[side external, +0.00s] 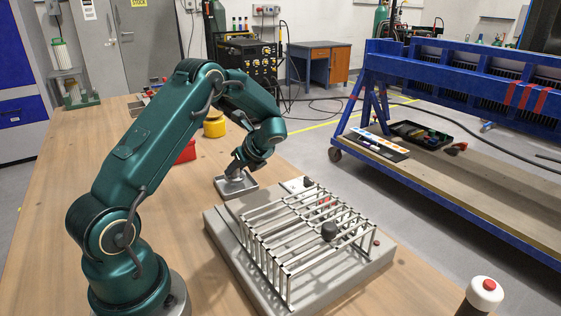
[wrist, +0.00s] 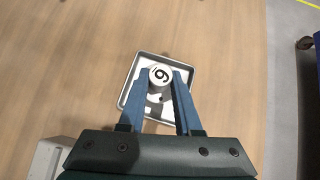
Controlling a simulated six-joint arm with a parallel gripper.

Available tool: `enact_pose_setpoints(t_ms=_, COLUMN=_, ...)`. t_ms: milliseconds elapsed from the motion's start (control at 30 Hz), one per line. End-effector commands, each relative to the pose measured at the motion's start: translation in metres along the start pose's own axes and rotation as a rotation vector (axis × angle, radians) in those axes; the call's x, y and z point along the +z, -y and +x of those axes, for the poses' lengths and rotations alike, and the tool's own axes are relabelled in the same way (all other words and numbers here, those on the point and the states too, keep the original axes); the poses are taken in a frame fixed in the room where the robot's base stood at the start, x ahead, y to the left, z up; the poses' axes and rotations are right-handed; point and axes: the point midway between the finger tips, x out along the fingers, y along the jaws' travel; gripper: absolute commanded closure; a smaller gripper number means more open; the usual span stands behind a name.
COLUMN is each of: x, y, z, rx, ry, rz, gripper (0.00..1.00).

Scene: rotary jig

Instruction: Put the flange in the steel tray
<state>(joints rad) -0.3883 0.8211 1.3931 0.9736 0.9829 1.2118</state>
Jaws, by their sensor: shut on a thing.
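The steel tray (side external: 222,192) is a small, shallow, rimmed tray on the wooden table, just beyond the jig. My gripper (side external: 237,175) points down over it. In the wrist view the tray (wrist: 133,63) lies beneath my fingers, tilted in the picture. My gripper (wrist: 161,80) is shut on the flange (wrist: 160,73), a round pale piece with a dark mark on its top face. The flange is within the tray's outline in the wrist view. I cannot tell whether it touches the tray floor. In the side view the fingers and flange are small and hard to separate.
A grey jig base (side external: 225,243) with a metal bar cage (side external: 300,228) and a dark knob (side external: 329,231) stands in front of the tray. A yellow pot (side external: 214,125) and a red object (side external: 187,152) are behind.

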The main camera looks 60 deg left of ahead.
Motion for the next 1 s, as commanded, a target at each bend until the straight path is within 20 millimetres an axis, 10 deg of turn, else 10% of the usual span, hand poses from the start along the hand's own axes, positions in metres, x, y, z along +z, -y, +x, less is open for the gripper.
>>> enact_pose_setpoints(t_ms=567, x=-0.018, y=0.0, z=0.018, rx=-0.001, ry=0.0, rz=0.002, gripper=1.0)
enact_pose_setpoints(t_ms=600, x=-0.018, y=0.0, z=0.018, rx=-0.001, ry=0.0, rz=0.002, gripper=0.56)
enact_pose_setpoints(t_ms=667, x=-0.018, y=0.0, z=0.018, rx=-0.001, ry=0.0, rz=0.001, gripper=0.38)
enact_pose_setpoints(t_ms=1000, x=-0.017, y=0.0, z=0.017, rx=-0.001, ry=0.0, rz=0.0, gripper=0.38)
